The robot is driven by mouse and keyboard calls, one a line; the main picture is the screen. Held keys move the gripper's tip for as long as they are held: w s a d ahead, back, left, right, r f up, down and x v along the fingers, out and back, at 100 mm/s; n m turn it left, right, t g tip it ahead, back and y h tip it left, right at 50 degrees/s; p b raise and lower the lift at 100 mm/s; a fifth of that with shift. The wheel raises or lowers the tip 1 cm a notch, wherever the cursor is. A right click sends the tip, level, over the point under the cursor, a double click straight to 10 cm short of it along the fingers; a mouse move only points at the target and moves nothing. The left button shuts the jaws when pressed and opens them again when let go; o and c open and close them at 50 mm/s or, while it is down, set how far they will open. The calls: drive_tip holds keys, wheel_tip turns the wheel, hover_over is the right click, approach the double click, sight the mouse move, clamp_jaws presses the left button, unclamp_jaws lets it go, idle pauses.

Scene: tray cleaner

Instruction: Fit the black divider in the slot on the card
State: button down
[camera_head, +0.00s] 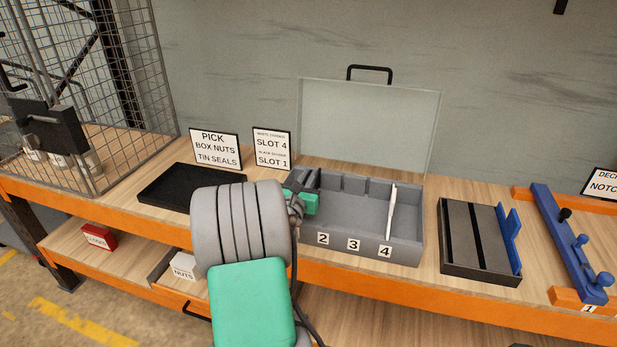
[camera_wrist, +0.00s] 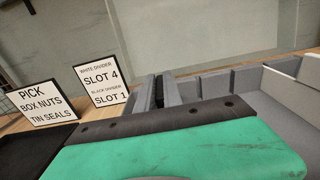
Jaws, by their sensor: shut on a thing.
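The card (camera_head: 272,148) reads white divider slot 4, black divider slot 1; it also shows in the wrist view (camera_wrist: 101,85). The grey box (camera_head: 375,245) stands open, with labels 2, 3 and 4 on its front. Label 1 is hidden behind my arm. A white divider (camera_head: 391,210) stands upright near label 4. My gripper (camera_head: 302,197) is at the box's left end and is shut on the black divider, which is mostly hidden by the gripper. I cannot tell how far the divider sits in its slot. Grey ribs (camera_wrist: 168,88) show beyond the gripper in the wrist view.
The clear lid (camera_head: 368,125) stands up behind the box. A black tray (camera_head: 165,188) lies left, near the pick card (camera_head: 214,148). A dark holder (camera_head: 470,262) and a blue fixture (camera_head: 568,245) stand right. A wire cage (camera_head: 130,110) is far left.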

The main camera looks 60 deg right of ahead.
drive_tip(key=shift+f+b, duration=0.45)
drive_tip(key=shift+f, duration=0.3)
drive_tip(key=c, duration=1.4)
unclamp_jaws()
drive_tip(key=shift+f, duration=0.15)
drive_tip(key=shift+a, duration=0.15)
